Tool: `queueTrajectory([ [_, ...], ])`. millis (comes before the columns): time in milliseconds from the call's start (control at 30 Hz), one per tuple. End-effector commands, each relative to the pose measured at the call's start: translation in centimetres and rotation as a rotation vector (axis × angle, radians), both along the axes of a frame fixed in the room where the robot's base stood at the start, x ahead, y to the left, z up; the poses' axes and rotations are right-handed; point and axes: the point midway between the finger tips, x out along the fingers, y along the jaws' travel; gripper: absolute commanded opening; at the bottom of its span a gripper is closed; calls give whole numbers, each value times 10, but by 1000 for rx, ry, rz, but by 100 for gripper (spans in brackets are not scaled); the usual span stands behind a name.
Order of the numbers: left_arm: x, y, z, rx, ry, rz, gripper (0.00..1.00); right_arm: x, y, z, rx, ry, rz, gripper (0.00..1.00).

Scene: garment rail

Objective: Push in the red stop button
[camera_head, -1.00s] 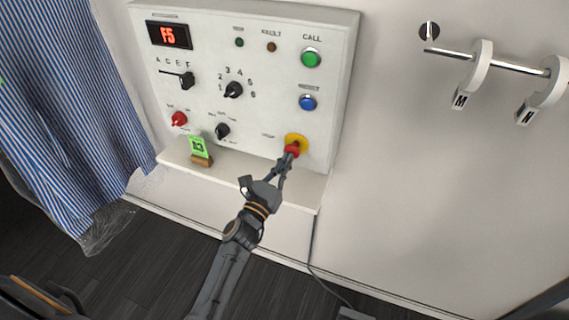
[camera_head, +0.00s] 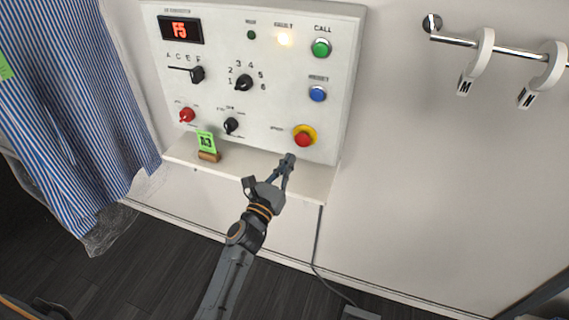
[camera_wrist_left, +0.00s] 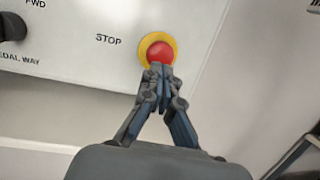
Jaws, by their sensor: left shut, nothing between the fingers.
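The red stop button (camera_head: 303,138) sits on a yellow ring at the lower right of the white control panel (camera_head: 270,120). In the left wrist view the red button (camera_wrist_left: 160,52) shows beside the word STOP, just beyond my fingertips. My left gripper (camera_head: 288,158) is shut and empty, below and a little left of the button in the head view, apart from it. In the left wrist view its closed fingertips (camera_wrist_left: 160,70) overlap the lower edge of the button. The fault lamp (camera_head: 284,39) glows. My right gripper is not in view.
A shelf (camera_head: 310,180) juts out under the panel, with a green tag on a wooden block (camera_head: 208,156). Green (camera_head: 321,47) and blue (camera_head: 318,93) buttons are above the stop button. A rail (camera_head: 450,41) with hangers is at right, a striped garment (camera_head: 70,100) at left.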

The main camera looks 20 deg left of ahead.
Motion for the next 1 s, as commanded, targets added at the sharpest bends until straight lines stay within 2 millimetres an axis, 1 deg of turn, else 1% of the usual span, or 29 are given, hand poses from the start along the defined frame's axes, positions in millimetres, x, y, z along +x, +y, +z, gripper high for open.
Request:
queueTrajectory([
  [33, -9, 2, -5, 2, 3, 1, 0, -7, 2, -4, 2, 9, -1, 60],
  [100, -19, 4, -7, 2, 3, 0, 0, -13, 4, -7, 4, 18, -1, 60],
  [200, -35, 6, -12, 3, 4, 1, 0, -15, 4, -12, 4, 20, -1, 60],
  [267, -45, 7, -13, 3, 4, 0, 0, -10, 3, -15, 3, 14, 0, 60],
  [400, -68, 11, -19, 3, 4, 1, 0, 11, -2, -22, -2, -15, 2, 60],
  [500, -81, 13, -21, 2, 4, 1, 0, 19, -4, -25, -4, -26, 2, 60],
  [633, -90, 14, -21, 2, 3, 1, 0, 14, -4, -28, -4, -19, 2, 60],
  [833, -92, 14, -20, 1, 2, 1, 0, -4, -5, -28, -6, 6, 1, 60],
  [1000, -92, 14, -20, 1, 2, 1, 0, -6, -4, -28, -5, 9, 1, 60],
])
